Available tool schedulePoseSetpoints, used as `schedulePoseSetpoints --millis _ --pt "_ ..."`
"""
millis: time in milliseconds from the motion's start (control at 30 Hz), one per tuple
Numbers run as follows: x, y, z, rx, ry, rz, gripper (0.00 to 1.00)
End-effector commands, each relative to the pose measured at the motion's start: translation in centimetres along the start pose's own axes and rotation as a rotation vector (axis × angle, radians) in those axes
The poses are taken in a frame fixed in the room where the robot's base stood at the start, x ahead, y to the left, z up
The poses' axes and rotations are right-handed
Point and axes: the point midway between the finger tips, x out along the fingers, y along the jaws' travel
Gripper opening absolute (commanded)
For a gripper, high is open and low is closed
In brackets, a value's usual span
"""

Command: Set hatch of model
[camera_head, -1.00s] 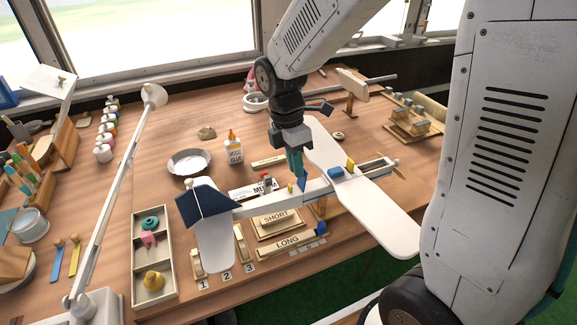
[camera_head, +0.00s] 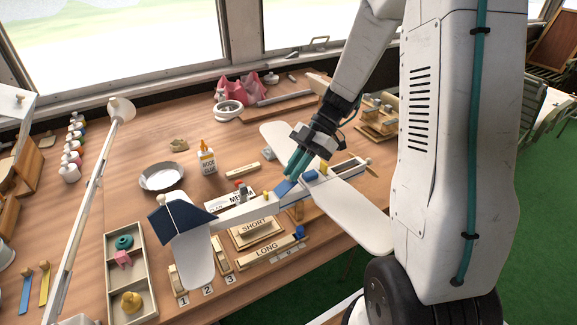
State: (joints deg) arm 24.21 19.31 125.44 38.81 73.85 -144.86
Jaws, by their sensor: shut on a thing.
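The model airplane (camera_head: 240,212) lies across the table, with white wings, a pale fuselage and a dark blue tail (camera_head: 181,219). My gripper (camera_head: 290,177) is over the middle of the fuselage, its teal fingers pointing down. It is shut on a small blue plate, seemingly the hatch (camera_head: 283,187), at the top of the fuselage just left of the wing. The fingers cover part of the plate, and I cannot tell whether it rests in an opening. A second blue block (camera_head: 310,176) and a yellow tab (camera_head: 323,167) are on the model near the wing.
Blocks marked SHORT (camera_head: 256,229) and LONG (camera_head: 268,250) lie in front of the model. A glue bottle (camera_head: 207,160) and a metal dish (camera_head: 161,177) stand behind it. An open tray (camera_head: 112,262) and a lamp (camera_head: 92,185) are at left.

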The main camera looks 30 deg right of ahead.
Motion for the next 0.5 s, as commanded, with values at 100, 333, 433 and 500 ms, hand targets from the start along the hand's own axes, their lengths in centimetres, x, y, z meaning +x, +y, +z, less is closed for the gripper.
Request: schedulePoseSetpoints --millis 100,333,433,500 --pt "0.0 0.0 0.8 -0.009 0.083 0.003 0.00" --pt "0.1 -0.1 1.7 -0.031 0.194 0.006 0.00" --pt "0.1 -0.1 1.9 -0.037 0.223 0.006 0.00" --pt "0.2 -0.1 2.0 -0.039 0.237 0.007 0.00"
